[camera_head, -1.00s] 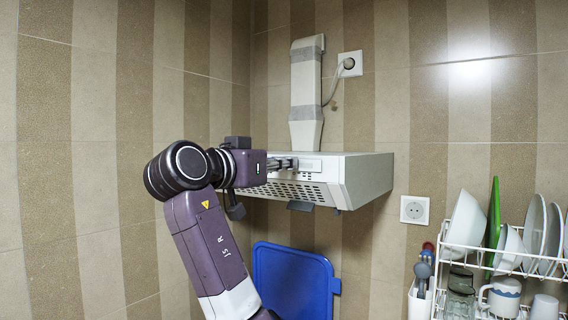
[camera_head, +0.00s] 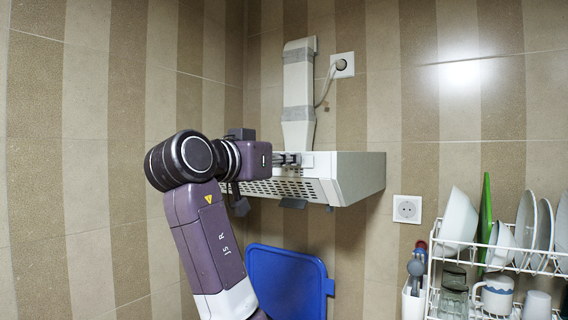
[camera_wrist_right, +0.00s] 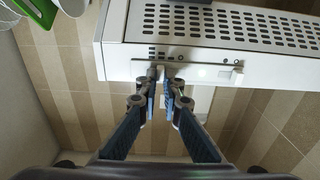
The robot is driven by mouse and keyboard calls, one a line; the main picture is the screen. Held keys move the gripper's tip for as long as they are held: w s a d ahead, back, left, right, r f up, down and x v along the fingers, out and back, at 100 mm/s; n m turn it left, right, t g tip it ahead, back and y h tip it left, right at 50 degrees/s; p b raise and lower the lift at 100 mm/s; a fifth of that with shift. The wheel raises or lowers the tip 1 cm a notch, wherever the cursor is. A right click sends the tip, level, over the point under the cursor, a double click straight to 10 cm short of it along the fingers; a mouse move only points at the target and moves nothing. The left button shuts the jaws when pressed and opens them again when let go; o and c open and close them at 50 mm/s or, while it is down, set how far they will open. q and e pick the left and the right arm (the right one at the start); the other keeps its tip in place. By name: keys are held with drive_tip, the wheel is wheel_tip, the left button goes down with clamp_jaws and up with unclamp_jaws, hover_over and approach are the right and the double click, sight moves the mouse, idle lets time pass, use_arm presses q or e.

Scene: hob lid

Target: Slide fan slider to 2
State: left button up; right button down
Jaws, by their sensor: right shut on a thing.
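The white range hood (camera_head: 358,175) hangs on the tiled wall. My right gripper (camera_head: 300,160) is at the hood's front control strip, coming from the left. In the right wrist view the hood's front panel (camera_wrist_right: 120,67) fills the upper part, with my right gripper (camera_wrist_right: 163,88) below it. The fingers are nearly together, with tips around a small slider knob (camera_wrist_right: 160,72), which they partly hide. I take this as the fan slider. A second white knob (camera_wrist_right: 237,77) sits further right on the strip. The position marks are too small to read. My left gripper is out of view.
A duct (camera_head: 298,95) rises from the hood beside a wall socket with a plug (camera_head: 341,64). Below are a blue board (camera_head: 285,285), a second socket (camera_head: 407,209) and a dish rack (camera_head: 520,267) with plates and mugs. Space right of the hood is free.

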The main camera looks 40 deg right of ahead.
drive_tip(key=c, duration=2.1)
unclamp_jaws()
drive_tip(key=shift+a, duration=0.1)
drive_tip(key=v, duration=1.2)
